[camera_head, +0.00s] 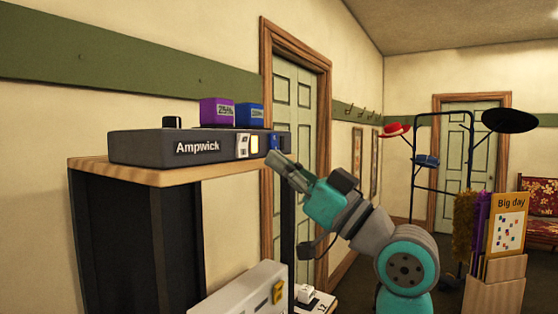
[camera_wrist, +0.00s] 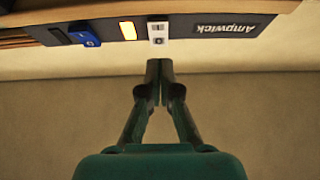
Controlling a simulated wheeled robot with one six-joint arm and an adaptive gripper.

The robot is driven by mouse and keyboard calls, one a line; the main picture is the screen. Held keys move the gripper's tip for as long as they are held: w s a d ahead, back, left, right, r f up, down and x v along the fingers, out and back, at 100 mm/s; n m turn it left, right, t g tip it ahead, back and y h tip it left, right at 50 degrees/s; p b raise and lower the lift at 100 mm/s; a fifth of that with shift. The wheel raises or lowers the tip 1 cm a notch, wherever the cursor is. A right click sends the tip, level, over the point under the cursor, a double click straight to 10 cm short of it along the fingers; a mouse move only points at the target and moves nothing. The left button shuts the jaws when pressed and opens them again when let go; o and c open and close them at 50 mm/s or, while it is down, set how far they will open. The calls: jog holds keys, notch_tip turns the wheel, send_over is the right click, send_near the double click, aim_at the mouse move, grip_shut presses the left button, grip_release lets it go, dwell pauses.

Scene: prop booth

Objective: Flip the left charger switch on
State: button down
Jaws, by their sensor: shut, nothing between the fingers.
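The dark grey "Ampwick" charger (camera_head: 150,148) sits on a wooden-topped stand. Its front has a white switch (camera_head: 243,146) on the left, a glowing yellow panel (camera_head: 255,145) beside it, and a blue switch (camera_head: 273,142) to the right. In the wrist view, turned over, the white switch (camera_wrist: 157,33), yellow panel (camera_wrist: 128,30) and blue switch (camera_wrist: 87,39) show along the charger. I cannot tell either rocker's position surely. My gripper (camera_head: 271,156) is shut and empty, just below the front's right part; in the wrist view its tips (camera_wrist: 160,66) lie beneath the white switch, apart from it.
A purple battery block (camera_head: 217,112) and a blue one (camera_head: 250,115) stand on the charger, with a black knob (camera_head: 173,122) at left. A pale box (camera_head: 240,292) with a yellow switch stands below. A hat rack (camera_head: 443,115) is at right.

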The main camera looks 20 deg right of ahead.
jog(key=w+f+v, duration=0.1)
jog(key=v, duration=0.7)
jog(key=shift+s+f, duration=0.3)
jog(key=shift+f, duration=0.25)
jog(key=shift+a, duration=0.1)
notch_tip(320, 180, down, 21)
jog(key=w+d+m+t+h, duration=0.2)
jog(key=m+h, duration=0.7)
jog(key=s+a+f+m+g+h, duration=0.1)
jog(key=s+f+h, duration=0.15)
jog(key=f, duration=0.65)
jog(key=s+f+m+g+h, duration=0.15)
jog(key=s+f, duration=0.25)
jog(key=f, duration=0.5)
jog(key=s+a+f+g+h, duration=0.2)
jog(key=s+a+f, duration=0.1)
jog(key=s+f, duration=1.1)
jog(key=s+a+n+g, duration=0.1)
jog(key=s+n, duration=0.3)
jog(key=s, duration=1.5)
jog(key=shift+a+g+y, duration=0.4)
jog(key=shift+g, duration=0.15)
